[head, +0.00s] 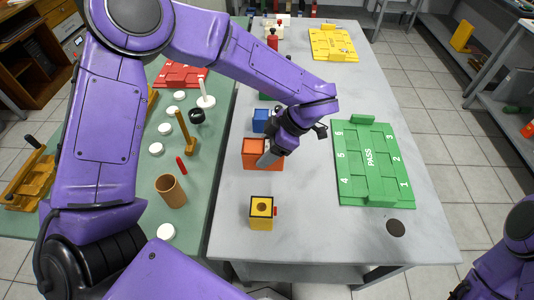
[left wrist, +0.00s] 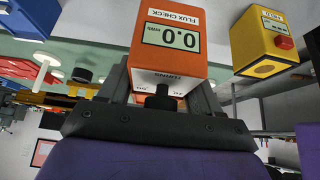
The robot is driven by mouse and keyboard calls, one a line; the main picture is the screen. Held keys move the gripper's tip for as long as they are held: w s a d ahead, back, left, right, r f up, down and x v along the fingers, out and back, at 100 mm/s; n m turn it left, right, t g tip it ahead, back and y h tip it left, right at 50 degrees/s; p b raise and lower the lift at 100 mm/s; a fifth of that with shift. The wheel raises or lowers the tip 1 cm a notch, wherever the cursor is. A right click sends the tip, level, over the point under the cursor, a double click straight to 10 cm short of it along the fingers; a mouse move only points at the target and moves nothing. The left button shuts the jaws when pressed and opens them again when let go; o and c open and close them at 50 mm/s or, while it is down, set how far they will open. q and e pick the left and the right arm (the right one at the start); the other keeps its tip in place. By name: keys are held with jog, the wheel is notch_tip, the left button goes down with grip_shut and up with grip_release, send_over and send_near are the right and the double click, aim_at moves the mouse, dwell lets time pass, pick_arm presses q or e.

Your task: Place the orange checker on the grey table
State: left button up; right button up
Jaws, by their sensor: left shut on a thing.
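The orange checker (head: 249,148) is a boxy block at the left part of the grey table (head: 305,225). In the left wrist view the orange checker (left wrist: 170,20) shows a "FLUX CHECK" label and a display reading 0.0. My left gripper (head: 268,158) is shut on it, with one finger along each side in the left wrist view (left wrist: 160,95). I cannot tell whether its underside touches the table. The gripper and wrist cover part of it in the head view. My right arm shows at the lower right, but its gripper is out of frame.
A yellow box (head: 261,222) with a red knob stands nearer on the grey table, and a blue box (head: 260,121) behind. A green PASS board (head: 368,160) lies right, near a dark disc (head: 395,228). The green table (head: 140,190) at left holds white discs and a brown cup (head: 171,190).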

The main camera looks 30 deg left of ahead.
aim_at(267, 149)
pick_arm(q)
jog(key=w+f, duration=0.1)
jog(key=w+a+f, duration=0.1)
jog(key=f, duration=0.1)
jog(key=shift+w, duration=0.2)
notch_tip(267, 149, down, 4)
jog(key=shift+w+a+r+p, duration=0.1)
jog(key=shift+w+r+p, duration=0.1)
jog(key=shift+p, duration=0.15)
jog(key=shift+s, duration=0.1)
jog(key=o, duration=1.2)
jog(key=shift+f, duration=0.1)
jog(key=v, duration=1.2)
jog(key=shift+b, duration=0.45)
